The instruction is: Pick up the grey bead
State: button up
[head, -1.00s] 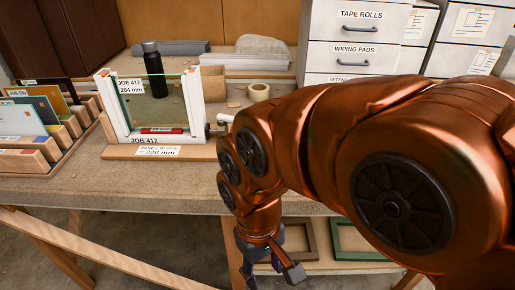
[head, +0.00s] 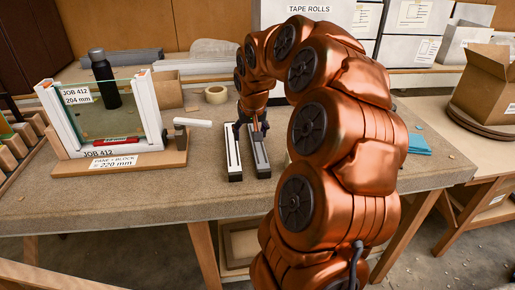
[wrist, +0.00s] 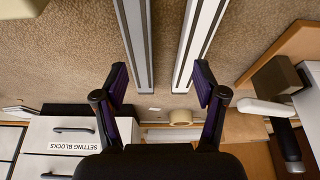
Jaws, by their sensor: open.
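Two long, narrow strips lie side by side on the bench, a gap between them. The grey bead (head: 258,158) is the right one in the head view and the left one in the wrist view (wrist: 136,40). The white bead (head: 233,155) lies beside it, on the right in the wrist view (wrist: 205,30). My gripper (head: 251,131) is at the far ends of the strips, pointing down. In the wrist view its open, empty jaws (wrist: 161,80) are centred near the gap between the strips. Its exact height above them is unclear.
A glass pane in a white frame (head: 62,125) stands on a wooden base to the left. A tape roll (head: 216,95) lies behind the strips. A blue cloth (head: 418,144) and a cardboard box (head: 485,85) are to the right. The bench in front of the frame is clear.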

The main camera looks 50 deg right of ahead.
aim_at(259, 148)
jog(key=d, duration=0.3)
jog(key=shift+d+f+m, duration=0.2)
jog(key=shift+f+m, duration=0.1)
jog(key=shift+w+d+f, duration=0.1)
jog(key=shift+d+f, duration=0.1)
jog(key=shift+d, duration=0.05)
jog(key=shift+p+x, duration=1.15)
jog(key=shift+x, duration=2.45)
jog(key=shift+w+d+r, duration=0.1)
jog(key=shift+d, duration=0.05)
jog(key=shift+c, duration=0.4)
jog(key=c, duration=1.3)
jog(key=shift+o, duration=0.2)
jog(key=shift+r, duration=0.1)
